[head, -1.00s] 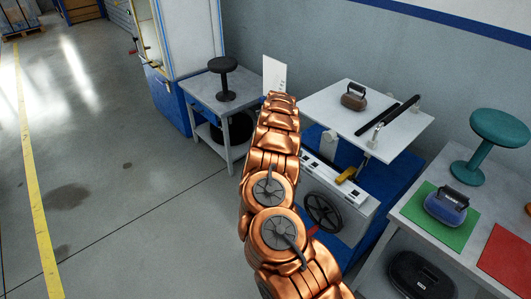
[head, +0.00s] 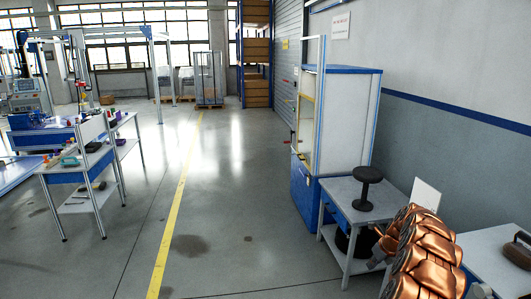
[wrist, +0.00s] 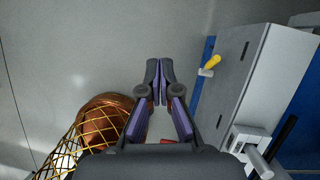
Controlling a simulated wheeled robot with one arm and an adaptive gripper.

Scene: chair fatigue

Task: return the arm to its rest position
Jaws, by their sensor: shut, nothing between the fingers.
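My gripper (wrist: 160,85) shows in the wrist view, its two dark fingers with purple-blue pads. The fingertips meet and hold nothing. Bare grey floor lies beyond them. In the head view my copper arm is at the lower right, folded beside a small grey table (head: 345,205) and a white-topped stand (head: 490,262). The gripper itself cannot be made out clearly there.
A black stool (head: 367,188) stands on the small table, by a blue and white cabinet (head: 340,125). In the wrist view a light grey box (wrist: 240,85) with a yellow handle (wrist: 211,64) is to the right. Open floor (head: 235,225) lies left.

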